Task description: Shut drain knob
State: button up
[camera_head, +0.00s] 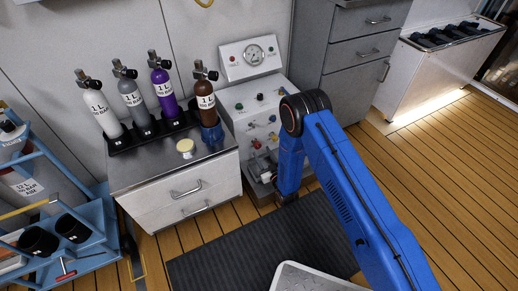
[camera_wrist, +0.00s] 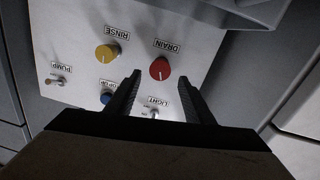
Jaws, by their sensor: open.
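The red drain knob (camera_wrist: 160,68) is on a light grey panel (camera_wrist: 186,30) in the wrist view, below its DRAIN label (camera_wrist: 166,45), which appears upside down. Its white pointer mark points down in the picture. My gripper (camera_wrist: 159,82) is open and empty, its two dark fingers apart. The knob lies beyond the fingertips, between their lines; I cannot tell how far, and no contact shows. In the head view, the blue arm reaches down in front of the fill panel (camera_head: 239,98), and the gripper's fingers cannot be made out there.
Close to the drain knob are a yellow rinse knob (camera_wrist: 107,53), a blue top-up knob (camera_wrist: 106,98), a light switch (camera_wrist: 154,113) and a pump switch (camera_wrist: 55,81). A cabinet (camera_head: 180,190) with gas cylinders stands left of the fill panel. A dark mat (camera_head: 215,263) lies in front.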

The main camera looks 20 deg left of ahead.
aim_at(258, 147)
jog(key=shift+x, duration=2.45)
jog(key=shift+c, duration=0.6)
jog(key=c, duration=0.9)
